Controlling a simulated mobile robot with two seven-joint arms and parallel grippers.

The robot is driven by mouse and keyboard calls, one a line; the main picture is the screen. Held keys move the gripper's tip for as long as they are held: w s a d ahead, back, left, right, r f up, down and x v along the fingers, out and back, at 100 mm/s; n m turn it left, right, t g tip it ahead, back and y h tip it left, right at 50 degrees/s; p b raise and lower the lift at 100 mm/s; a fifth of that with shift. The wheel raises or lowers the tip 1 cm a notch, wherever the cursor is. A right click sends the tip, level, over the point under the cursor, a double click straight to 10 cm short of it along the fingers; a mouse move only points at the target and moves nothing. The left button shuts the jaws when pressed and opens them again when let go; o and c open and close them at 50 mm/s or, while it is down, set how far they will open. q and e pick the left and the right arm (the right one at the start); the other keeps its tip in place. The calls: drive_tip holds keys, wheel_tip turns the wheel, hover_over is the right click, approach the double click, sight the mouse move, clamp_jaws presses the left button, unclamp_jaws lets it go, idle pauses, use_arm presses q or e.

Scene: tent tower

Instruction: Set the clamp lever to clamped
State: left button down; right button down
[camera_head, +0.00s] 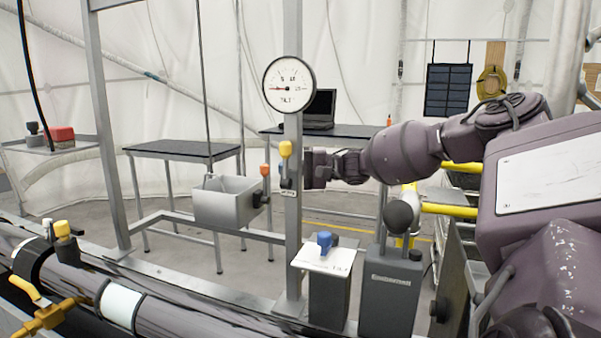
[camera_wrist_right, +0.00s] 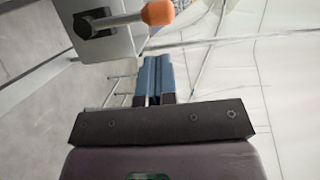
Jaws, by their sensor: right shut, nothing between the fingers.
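A lever with an orange knob (camera_head: 265,170) stands roughly upright on the right side of a grey open box (camera_head: 228,202). In the right wrist view, its orange knob (camera_wrist_right: 158,12) and black pivot (camera_wrist_right: 92,22) show on a grey face. A yellow-knobbed lever (camera_head: 285,149) stands on the upright post. No readable label shows which one is the clamp lever. My left gripper is out of view.
A gauge (camera_head: 289,84) is on the post. A blue-knobbed box (camera_head: 328,280) and a dark box with a black ball (camera_head: 389,295) stand in front. A large pipe (camera_head: 180,315) runs along the lower left. Tables and a laptop (camera_head: 318,112) are behind.

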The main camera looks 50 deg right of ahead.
sight(265, 183)
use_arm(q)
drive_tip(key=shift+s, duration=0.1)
use_arm(e)
drive_tip(key=shift+a+r, duration=0.15)
drive_tip(key=shift+a, duration=0.5)
drive_tip(key=shift+a+r, duration=0.15)
drive_tip(key=shift+a, duration=0.45)
